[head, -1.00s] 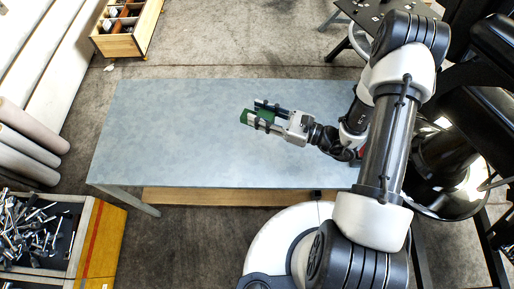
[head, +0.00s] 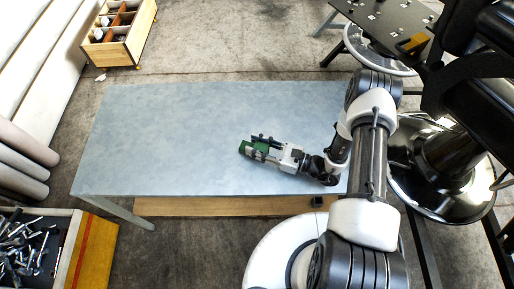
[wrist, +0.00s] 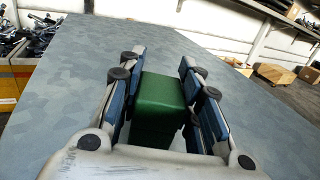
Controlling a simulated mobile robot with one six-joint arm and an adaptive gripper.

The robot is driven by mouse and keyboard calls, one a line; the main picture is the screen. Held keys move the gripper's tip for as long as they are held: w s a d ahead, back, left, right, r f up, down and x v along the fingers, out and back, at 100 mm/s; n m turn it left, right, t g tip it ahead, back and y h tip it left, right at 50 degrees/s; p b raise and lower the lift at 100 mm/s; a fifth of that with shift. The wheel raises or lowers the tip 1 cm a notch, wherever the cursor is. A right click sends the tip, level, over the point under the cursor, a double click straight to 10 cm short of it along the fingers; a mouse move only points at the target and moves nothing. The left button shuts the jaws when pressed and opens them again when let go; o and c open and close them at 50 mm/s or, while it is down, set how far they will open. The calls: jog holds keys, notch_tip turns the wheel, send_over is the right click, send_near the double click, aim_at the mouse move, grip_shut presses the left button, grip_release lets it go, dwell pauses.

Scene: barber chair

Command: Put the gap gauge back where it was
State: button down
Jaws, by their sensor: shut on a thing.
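A green block (head: 244,147), which I take to be the gap gauge, is held between the fingers of my gripper (head: 259,147). The block also shows in the wrist view (wrist: 160,102), between the two blue-padded fingers of my gripper (wrist: 162,88). My gripper is shut on it and points left over the blue-grey table (head: 150,140). Whether the block touches the tabletop or hangs just above it, I cannot tell. The block's underside and inner end are hidden.
The tabletop around my gripper is clear. A wooden crate (head: 122,55) with compartments stands at the upper left. A box of metal tools (head: 84,255) is at the lower left. A dark perforated plate (head: 375,20) carrying a yellow piece (head: 413,43) is at the upper right, near a black chair.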

jog(key=shift+f, duration=0.35)
jog(key=shift+f, duration=0.15)
jog(key=c, duration=1.2)
grip_release()
jog(key=shift+o, duration=0.2)
jog(key=shift+d+r, duration=0.1)
jog(key=shift+r, duration=0.2)
jog(key=p+v, duration=0.2)
jog(key=v, duration=0.9)
jog(key=shift+s+d, duration=0.3)
jog(key=shift+d, duration=0.05)
jog(key=shift+f, duration=0.1)
